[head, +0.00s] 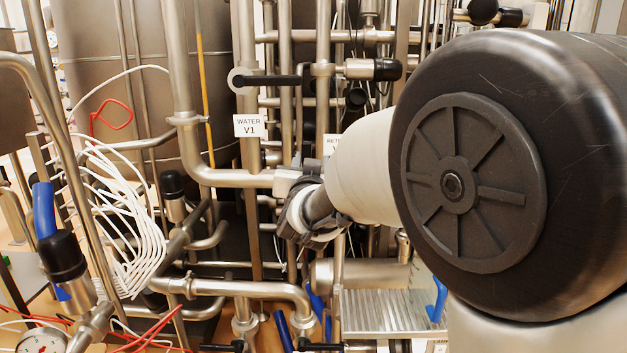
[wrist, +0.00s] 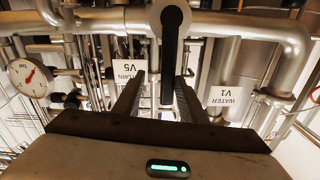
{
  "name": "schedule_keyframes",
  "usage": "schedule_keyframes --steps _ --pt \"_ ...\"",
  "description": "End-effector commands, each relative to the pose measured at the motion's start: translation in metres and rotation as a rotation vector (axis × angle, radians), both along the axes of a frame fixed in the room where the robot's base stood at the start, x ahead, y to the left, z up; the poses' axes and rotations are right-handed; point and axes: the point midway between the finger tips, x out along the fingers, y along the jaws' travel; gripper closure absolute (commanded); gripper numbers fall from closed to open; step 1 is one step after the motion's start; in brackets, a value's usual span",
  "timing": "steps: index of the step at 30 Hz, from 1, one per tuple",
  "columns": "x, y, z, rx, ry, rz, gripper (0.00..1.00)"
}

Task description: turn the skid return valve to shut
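A black valve lever (wrist: 169,60) with a round silver hub (wrist: 172,16) stands in the middle of the wrist view, which is upside down. A white tag reading RETURN V5 (wrist: 129,70) is beside it. In the head view this tag (head: 331,146) is mostly hidden by my arm, and I cannot make out the return lever. My gripper (wrist: 161,78) is open, with one finger on each side of the lever; the right finger looks very close to it, and I cannot tell if they touch. My gripper (head: 300,208) shows only partly in the head view.
The WATER V1 tag (head: 249,126) hangs under another valve with a level black lever (head: 270,81); the tag also shows in the wrist view (wrist: 224,95). Steel pipes crowd all around. White cables (head: 125,225) hang at left. A pressure gauge (wrist: 28,78) is at the wrist view's left.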

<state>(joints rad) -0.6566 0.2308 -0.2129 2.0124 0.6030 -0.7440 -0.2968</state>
Motion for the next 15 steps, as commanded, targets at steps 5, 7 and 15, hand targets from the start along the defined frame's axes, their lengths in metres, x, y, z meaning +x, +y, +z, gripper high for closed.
schedule_keyframes --steps 5,7,15 --pt "-0.044 -0.003 0.002 0.001 0.002 0.001 0.64" --pt "-0.061 -0.003 0.002 0.002 0.002 0.001 0.64" --pt "-0.122 -0.006 0.001 0.001 0.002 0.001 0.64"
